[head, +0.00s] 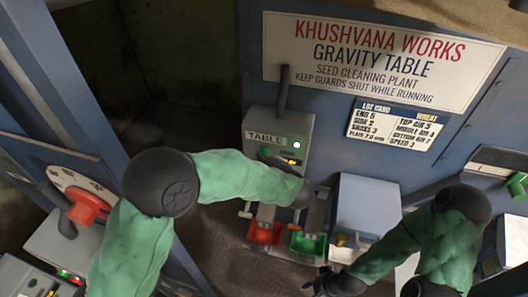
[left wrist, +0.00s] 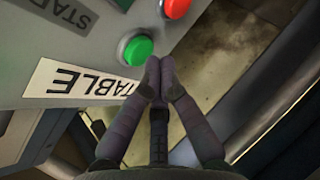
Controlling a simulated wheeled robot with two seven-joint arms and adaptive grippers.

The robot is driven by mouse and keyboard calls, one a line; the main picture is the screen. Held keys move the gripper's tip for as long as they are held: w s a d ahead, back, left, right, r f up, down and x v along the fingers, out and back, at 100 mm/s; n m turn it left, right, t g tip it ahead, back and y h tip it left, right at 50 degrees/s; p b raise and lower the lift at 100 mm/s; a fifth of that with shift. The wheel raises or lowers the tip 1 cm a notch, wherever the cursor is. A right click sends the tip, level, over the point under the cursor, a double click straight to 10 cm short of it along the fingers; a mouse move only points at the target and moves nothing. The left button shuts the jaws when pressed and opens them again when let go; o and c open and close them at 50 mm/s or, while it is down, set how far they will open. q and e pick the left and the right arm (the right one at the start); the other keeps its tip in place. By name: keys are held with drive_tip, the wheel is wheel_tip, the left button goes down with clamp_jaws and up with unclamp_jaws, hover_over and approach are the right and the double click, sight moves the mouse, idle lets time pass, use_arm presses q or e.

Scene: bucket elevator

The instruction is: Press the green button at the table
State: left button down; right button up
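The green button (left wrist: 136,49) sits on a grey box labelled TABLE (left wrist: 78,88) in the left wrist view, beside a red button (left wrist: 176,7). In the head view the grey TABLE box (head: 299,124) stands below the sign, partly hidden by my left arm. My left gripper (left wrist: 153,76) is shut and empty, its fingertips together right beside the green button's edge. I cannot tell whether they touch it. In the head view my left gripper (head: 272,157) shows small and dark at the box front. My right gripper (head: 328,281) is low in the head view, away from the box; its opening is unclear.
A red and a green bin (head: 264,232) (head: 308,243) stand below the box. A pale box (head: 367,207) is to their right. A red rotary handle (head: 88,207) and another panel with lit lamps (head: 38,284) are at left. A blue wall carries the Gravity Table sign (head: 380,60).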

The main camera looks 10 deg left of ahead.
use_arm(q)
drive_tip(key=shift+s, duration=0.3)
drive_tip(key=shift+s+a+p, duration=0.1)
drive_tip(key=shift+s+p, duration=0.25)
drive_tip(key=shift+s, duration=2.15)
